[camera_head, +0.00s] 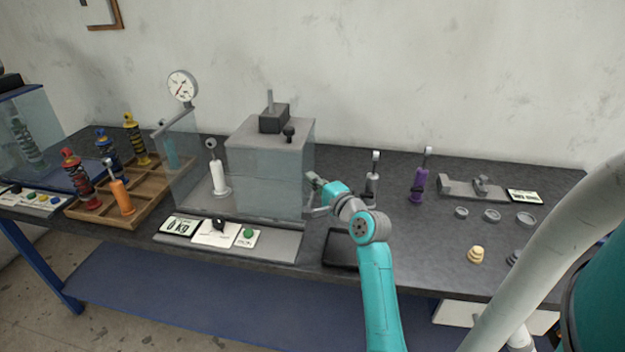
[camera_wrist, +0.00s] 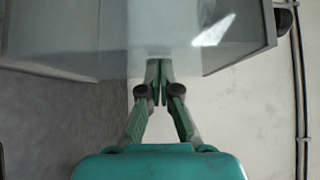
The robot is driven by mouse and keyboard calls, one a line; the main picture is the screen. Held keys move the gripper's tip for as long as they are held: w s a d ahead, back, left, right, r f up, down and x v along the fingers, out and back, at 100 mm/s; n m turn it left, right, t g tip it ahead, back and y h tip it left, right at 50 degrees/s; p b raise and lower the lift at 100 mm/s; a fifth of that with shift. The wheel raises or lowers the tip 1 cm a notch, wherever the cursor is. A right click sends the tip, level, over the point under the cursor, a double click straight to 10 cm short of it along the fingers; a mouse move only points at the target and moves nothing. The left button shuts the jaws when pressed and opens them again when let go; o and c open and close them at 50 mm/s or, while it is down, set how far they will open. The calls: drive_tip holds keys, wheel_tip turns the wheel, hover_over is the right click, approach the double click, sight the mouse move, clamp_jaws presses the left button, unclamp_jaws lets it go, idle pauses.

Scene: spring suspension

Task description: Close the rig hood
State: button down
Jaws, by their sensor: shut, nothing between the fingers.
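The rig hood (camera_head: 265,185) is a glassy, grey-topped box at the middle of the workbench, over the right part of the rig. A white damper (camera_head: 217,180) stands left of it, with a clear panel (camera_head: 180,165) farther left. My gripper (camera_head: 312,196) is at the right side of the hood, low beside its wall. In the wrist view the glassy hood (camera_wrist: 100,38) fills the top, and my gripper (camera_wrist: 158,75) is shut and empty with its fingertips at the hood's edge. I cannot tell whether they touch it.
A round gauge (camera_head: 181,87) rises behind the rig. A wooden tray (camera_head: 90,222) with coloured dampers stands left. A display and button panel (camera_head: 225,240) is in front. A grey damper (camera_head: 373,185) and a purple damper (camera_head: 419,185) stand right of my gripper, with small rings beyond.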

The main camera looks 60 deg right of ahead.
sight(243, 175)
drive_tip(key=w+a, duration=0.2)
drive_tip(key=w, duration=0.4)
drive_tip(key=w+a, duration=0.3)
drive_tip(key=w, duration=0.3)
drive_tip(key=w+a, duration=0.3)
drive_tip(key=w, duration=0.4)
drive_tip(key=shift+w, duration=0.1)
drive_tip(key=shift+w+a+r, duration=0.1)
drive_tip(key=shift+w+r, duration=0.05)
